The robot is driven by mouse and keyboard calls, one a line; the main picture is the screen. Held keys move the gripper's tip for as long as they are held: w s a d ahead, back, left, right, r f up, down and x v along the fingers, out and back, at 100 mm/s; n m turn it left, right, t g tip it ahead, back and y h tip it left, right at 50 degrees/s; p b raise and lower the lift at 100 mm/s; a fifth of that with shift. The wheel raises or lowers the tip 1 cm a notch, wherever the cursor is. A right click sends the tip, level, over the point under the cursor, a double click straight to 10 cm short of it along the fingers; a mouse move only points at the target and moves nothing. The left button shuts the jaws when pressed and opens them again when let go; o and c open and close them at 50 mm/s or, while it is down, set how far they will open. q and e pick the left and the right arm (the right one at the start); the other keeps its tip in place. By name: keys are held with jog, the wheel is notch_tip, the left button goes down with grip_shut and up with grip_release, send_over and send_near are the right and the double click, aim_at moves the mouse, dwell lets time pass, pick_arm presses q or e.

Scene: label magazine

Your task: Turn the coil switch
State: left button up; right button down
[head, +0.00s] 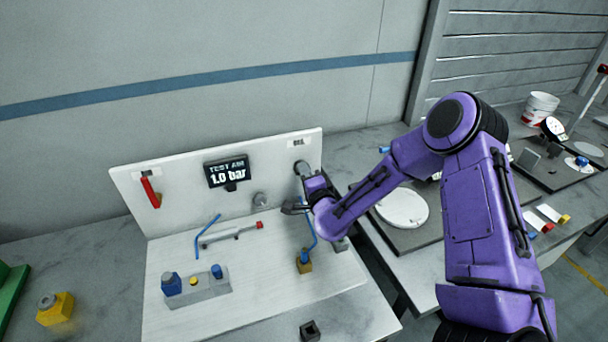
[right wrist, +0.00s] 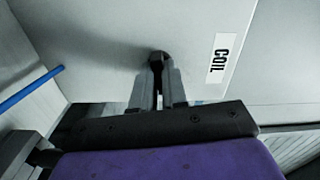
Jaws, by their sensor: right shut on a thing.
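The coil switch is a round dark knob on the upright white panel, below the COIL label (head: 299,143). In the head view the knob (head: 301,167) shows just above my right gripper (head: 305,183). In the right wrist view the two fingers of my right gripper (right wrist: 159,80) are closed around the dark knob (right wrist: 159,57), and the COIL label (right wrist: 218,57) lies to the right of it. The fingers hide most of the knob, so its turn angle cannot be told. My left gripper is out of view.
The white panel (head: 180,190) also carries a red lever (head: 150,191), a 1.0 bar display (head: 227,173) and a grey knob (head: 260,199). Blue tubes, a cylinder with a red tip (head: 235,233) and a grey block (head: 197,291) sit on the white base below.

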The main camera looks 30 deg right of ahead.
jog(key=shift+n+b, duration=1)
jog(key=shift+n, duration=2.5)
jog(key=c, duration=1.2)
grip_release()
jog(key=shift+o, duration=0.2)
jog(key=b+v, duration=0.3)
jog(key=v, duration=0.7)
jog(key=shift+s, duration=0.25)
